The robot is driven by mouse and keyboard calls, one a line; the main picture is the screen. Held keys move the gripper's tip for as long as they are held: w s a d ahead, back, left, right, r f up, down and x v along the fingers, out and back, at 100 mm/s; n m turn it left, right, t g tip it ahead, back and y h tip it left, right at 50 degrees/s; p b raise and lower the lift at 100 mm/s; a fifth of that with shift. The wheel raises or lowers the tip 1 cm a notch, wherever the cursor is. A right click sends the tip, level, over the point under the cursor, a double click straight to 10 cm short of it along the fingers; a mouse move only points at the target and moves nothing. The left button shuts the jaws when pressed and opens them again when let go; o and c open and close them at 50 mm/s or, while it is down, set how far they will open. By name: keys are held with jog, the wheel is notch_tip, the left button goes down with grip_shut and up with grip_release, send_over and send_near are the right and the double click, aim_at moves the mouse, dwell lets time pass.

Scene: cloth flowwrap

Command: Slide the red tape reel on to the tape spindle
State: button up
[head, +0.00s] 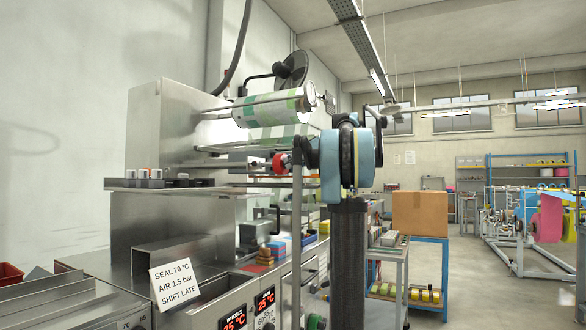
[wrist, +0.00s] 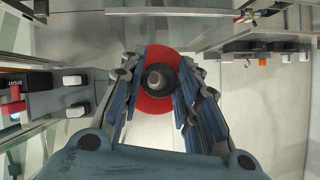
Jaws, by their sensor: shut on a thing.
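The red tape reel (wrist: 152,106) is a flat red disc with a dark round hub, seen almost face on in the wrist view. My gripper (wrist: 160,77) has its two blue-grey fingers closed on either side of the hub. In the head view the red reel (head: 279,163) is small and stands upright at the end of my arm, beside the steel machine. A pale round end shows inside the hub in the wrist view; I cannot tell whether it is the spindle. The spindle is not clearly visible in the head view, and the reel's far side is hidden.
The machine's steel housing (head: 166,128) stands on the left, with a printed film roll (head: 274,108) above the reel. A shelf with small blocks (head: 158,184) juts out at lower left. A sign (head: 178,284) stands on the panel. Carton (head: 420,213) and open floor lie right.

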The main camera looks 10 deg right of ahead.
aim_at(278, 163)
jog(key=shift+w+a, duration=0.75)
jog(key=shift+a, duration=0.25)
jog(key=shift+w+a, duration=0.7)
jog(key=shift+a, duration=0.3)
jog(key=shift+w+a, duration=0.75)
jog(key=shift+a, duration=0.25)
dwell(1.4)
jog(key=o, duration=1.2)
jog(key=shift+d, duration=0.1)
jog(key=v, duration=1.1)
jog(key=shift+s+d+r, duration=0.1)
jog(key=shift+s+d, duration=0.05)
jog(key=shift+d, duration=0.2)
